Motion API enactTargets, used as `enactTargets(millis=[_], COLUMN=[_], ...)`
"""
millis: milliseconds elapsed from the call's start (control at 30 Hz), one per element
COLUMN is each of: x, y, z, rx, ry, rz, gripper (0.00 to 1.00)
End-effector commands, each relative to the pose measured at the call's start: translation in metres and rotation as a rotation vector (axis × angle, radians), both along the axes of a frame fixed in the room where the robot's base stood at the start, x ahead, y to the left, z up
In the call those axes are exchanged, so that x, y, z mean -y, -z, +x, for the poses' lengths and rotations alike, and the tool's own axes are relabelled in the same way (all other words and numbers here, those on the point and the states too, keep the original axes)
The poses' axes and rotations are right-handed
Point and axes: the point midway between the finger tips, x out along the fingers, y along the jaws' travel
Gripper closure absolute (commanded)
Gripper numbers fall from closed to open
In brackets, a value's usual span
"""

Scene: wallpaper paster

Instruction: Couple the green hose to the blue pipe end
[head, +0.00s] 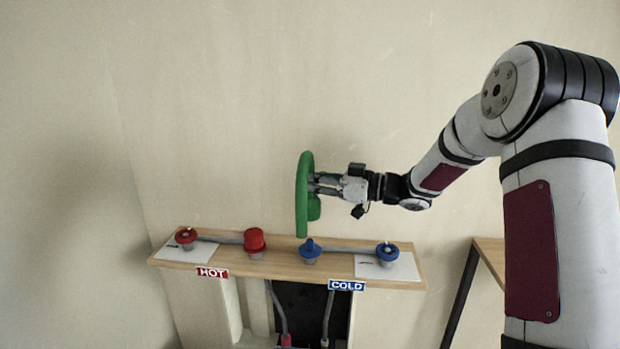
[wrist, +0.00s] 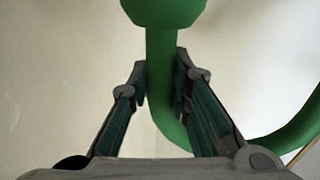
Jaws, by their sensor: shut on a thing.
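The green hose (head: 303,190) is a bent loop held above the shelf in the head view. My gripper (head: 314,183) is shut on it from the right. In the wrist view the green hose (wrist: 162,60) passes between the two fingers of my gripper (wrist: 160,82), with a wider end at the top and a curve running off to the lower right. The blue pipe end (head: 310,250) stands upright on the shelf, below the hose. The hose hangs above it and looks apart from it. How far apart they are in depth, I cannot tell.
A wooden shelf (head: 290,270) carries a red capped pipe end (head: 255,240), a red valve (head: 186,237) and a blue valve (head: 387,252). HOT (head: 212,273) and COLD (head: 347,285) labels are on its front edge. A wooden table (head: 489,252) stands at the right.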

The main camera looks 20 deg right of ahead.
Motion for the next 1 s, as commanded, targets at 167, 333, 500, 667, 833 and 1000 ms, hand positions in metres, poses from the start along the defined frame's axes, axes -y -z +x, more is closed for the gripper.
enactTargets(millis=[167,333,500,667,833,1000], x=[0.000,0.000,0.000,0.000,0.000,0.000], y=[0.015,0.030,0.044,0.053,0.057,0.057], z=[0.000,0.000,0.000,0.000,0.000,0.000], rx=[-0.002,-0.001,0.000,-0.001,0.000,0.001], ry=[0.000,0.000,0.000,0.000,0.000,0.000], rz=[0.003,0.003,0.002,0.003,0.002,0.002], gripper=[1.00,1.00,1.00,1.00,1.00,1.00])
